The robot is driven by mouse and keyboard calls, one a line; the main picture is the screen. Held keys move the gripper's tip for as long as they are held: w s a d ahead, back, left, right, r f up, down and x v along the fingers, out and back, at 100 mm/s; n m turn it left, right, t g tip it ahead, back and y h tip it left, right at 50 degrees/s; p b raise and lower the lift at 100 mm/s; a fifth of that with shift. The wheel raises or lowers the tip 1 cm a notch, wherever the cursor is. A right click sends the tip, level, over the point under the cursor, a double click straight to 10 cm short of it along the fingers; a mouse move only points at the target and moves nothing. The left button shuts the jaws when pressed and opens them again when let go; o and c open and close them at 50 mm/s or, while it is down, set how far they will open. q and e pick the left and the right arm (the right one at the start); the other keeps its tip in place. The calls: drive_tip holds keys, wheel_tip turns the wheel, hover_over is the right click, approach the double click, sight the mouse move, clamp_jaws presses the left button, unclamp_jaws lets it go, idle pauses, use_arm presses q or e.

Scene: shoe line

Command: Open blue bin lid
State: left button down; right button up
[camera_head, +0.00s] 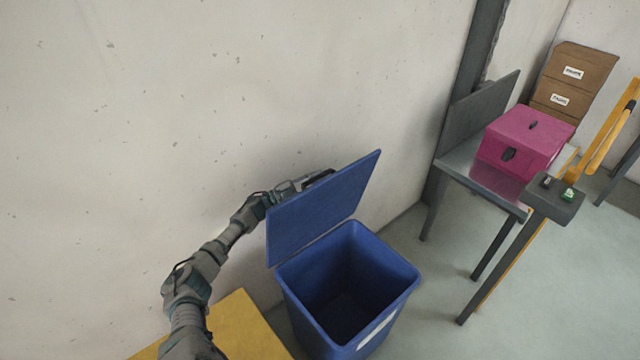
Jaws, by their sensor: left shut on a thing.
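The blue bin (345,285) stands on the floor near the wall, with its dark inside visible from above. Its flat blue lid (320,207) is raised and tilted up along the back left rim of the bin. My left arm reaches up from the bottom of the view. My left gripper (310,182) is behind the lid's upper left edge and is shut on it. The fingertips are partly hidden by the lid. My right gripper is not in view.
A yellow surface (240,325) lies at the bottom, left of the bin. A metal table (482,183) with a pink box (525,138) stands to the right. A control box on a post (553,198) is in front of it. Brown boxes (572,80) stand behind. Open floor lies right of the bin.

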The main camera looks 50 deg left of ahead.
use_arm(q)
drive_tip(key=shift+a+f, duration=0.1)
drive_tip(key=shift+f, duration=0.3)
drive_tip(key=c, duration=1.5)
unclamp_jaws()
drive_tip(key=shift+d, duration=0.25)
drive_tip(key=o, duration=0.4)
drive_tip(key=shift+d+r, duration=0.1)
drive_tip(key=shift+d, duration=0.05)
drive_tip(key=shift+c, duration=0.2)
drive_tip(key=shift+d+r, duration=0.1)
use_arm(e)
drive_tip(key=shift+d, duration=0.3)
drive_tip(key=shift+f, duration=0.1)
use_arm(q)
drive_tip(key=shift+s+a+f, duration=0.2)
drive_tip(key=shift+s+a, duration=0.15)
drive_tip(key=shift+a, duration=0.05)
drive_tip(key=v, duration=1.1)
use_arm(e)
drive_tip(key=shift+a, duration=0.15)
